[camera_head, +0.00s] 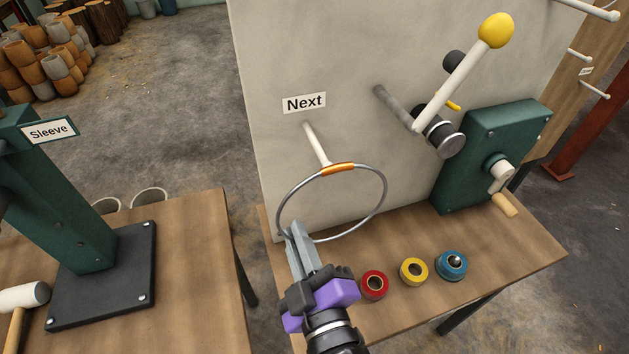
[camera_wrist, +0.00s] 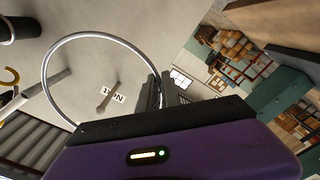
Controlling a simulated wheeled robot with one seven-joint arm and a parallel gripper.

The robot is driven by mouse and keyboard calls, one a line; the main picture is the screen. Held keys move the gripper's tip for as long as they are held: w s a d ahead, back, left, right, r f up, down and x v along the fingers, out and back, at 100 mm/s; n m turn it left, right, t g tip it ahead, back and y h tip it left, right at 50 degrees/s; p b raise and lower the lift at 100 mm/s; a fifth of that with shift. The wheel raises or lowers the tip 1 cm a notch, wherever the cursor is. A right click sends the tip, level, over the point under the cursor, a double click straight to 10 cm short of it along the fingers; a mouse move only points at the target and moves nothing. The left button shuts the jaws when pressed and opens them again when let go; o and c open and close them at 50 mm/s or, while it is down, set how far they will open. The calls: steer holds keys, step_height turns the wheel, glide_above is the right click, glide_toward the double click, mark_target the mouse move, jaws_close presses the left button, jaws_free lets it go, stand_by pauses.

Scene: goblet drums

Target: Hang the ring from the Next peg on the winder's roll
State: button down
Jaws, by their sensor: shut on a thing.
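A thin grey metal ring (camera_head: 385,190) with an orange band (camera_head: 338,169) at its top stands tilted in front of the pale panel. The white peg (camera_head: 315,143) under the "Next" label (camera_head: 304,103) ends close to the orange band; I cannot tell whether the ring is still around its tip. My gripper (camera_head: 293,235) is shut on the lower left of the ring. The ring (camera_wrist: 45,75) also shows in the wrist view, rising from the fingers. The winder has a green crank box (camera_head: 492,150), a grey bar (camera_head: 397,107) that may be its roll, and a yellow-knobbed lever (camera_head: 465,75).
Red (camera_head: 374,284), yellow (camera_head: 413,271) and blue (camera_head: 451,265) spools stand on the wooden bench (camera_head: 520,245) right of my gripper. A green "Sleeve" stand (camera_head: 60,190) and a mallet (camera_head: 22,297) are on the left table. A floor gap separates the tables.

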steer(key=s+d+r+p, duration=0.2)
steer(key=s+r, duration=0.4)
steer(key=s, duration=0.3)
steer(key=shift+s+d, duration=0.4)
stand_by(0.4)
steer(key=shift+f, duration=0.1)
stand_by(0.9)
